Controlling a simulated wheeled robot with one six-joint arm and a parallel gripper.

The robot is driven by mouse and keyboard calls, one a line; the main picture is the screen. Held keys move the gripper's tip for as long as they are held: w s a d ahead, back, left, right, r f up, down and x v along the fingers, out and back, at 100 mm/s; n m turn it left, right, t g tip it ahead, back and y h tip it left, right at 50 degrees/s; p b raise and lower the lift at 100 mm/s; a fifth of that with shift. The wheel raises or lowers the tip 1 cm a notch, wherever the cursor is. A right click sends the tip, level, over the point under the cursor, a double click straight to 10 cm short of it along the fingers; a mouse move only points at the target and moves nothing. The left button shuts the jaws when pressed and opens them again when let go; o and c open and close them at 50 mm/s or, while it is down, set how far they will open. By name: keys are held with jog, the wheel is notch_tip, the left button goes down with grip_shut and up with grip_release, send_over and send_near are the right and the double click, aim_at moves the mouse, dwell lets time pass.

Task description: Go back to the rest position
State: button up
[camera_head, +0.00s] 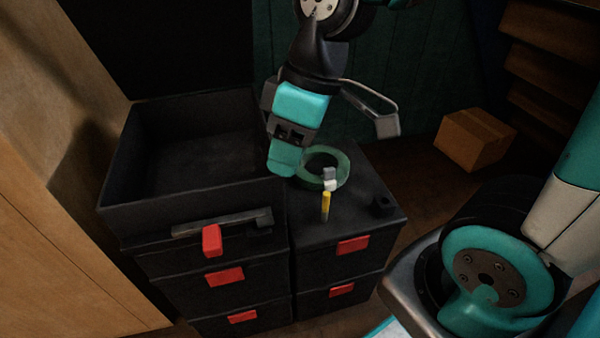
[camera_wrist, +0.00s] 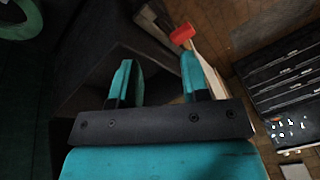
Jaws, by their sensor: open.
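My gripper (camera_head: 283,165) hangs over the black boxes in the head view, beside the open box's right rim and left of a green ring. Its two teal fingers (camera_wrist: 158,78) stand apart in the wrist view, with nothing seen between them. The green ring (camera_head: 341,160) lies on top of the lower black box stack (camera_head: 350,218). A part of it also shows at the top left of the wrist view (camera_wrist: 18,27). A small yellow-and-grey tool (camera_head: 326,203) with a pale top stands in front of the ring. My gripper partly covers the ring's left side.
An open black box (camera_head: 140,195) with red latches and its lid raised stands at the left. A cardboard box (camera_head: 472,140) lies on the floor behind, near wooden shelves (camera_head: 550,30). A wooden panel (camera_head: 60,250) borders the left side. A red latch (camera_wrist: 182,34) is close beyond my fingers.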

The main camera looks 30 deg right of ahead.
jog(key=s+a+r+m, duration=0.1)
jog(key=s+a, duration=0.2)
jog(key=s, duration=0.4)
jog(key=shift+r+m+y, duration=0.3)
jog(key=shift+m, duration=0.1)
notch_tip(320, 180, up, 25)
jog(key=p, duration=2.5)
